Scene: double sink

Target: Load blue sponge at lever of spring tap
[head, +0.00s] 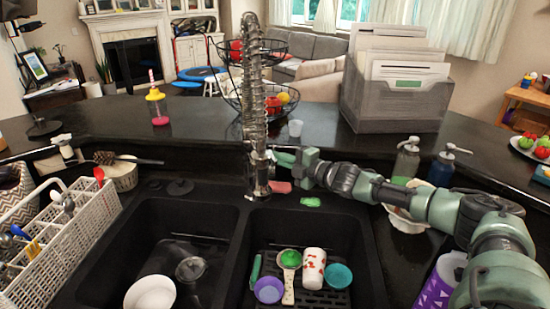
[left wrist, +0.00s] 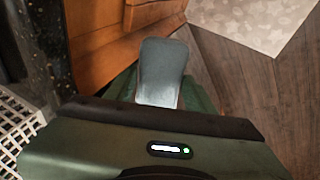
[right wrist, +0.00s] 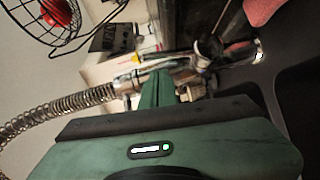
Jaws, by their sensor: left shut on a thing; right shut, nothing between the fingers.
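The spring tap (head: 254,110) stands upright behind the divider of the double sink; its coil also shows at the left of the right wrist view (right wrist: 65,110). I cannot make out its lever clearly. My right gripper (head: 283,158) is shut and empty, close beside the tap's lower part; in the right wrist view its fingers (right wrist: 156,90) overlap the chrome spout, and contact cannot be told. My left gripper (left wrist: 158,100) is outside the head view. It is shut on a grey-blue, rounded block, seemingly the blue sponge (left wrist: 160,68), held above the floor in front of wooden cabinets.
A pink sponge (head: 280,187) and a green sponge (head: 311,202) lie behind the right basin. The basins hold a white bowl (head: 150,294), a patterned cup (head: 313,268) and small bowls. A white dish rack (head: 62,240) stands left; soap bottles (head: 407,158) stand right.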

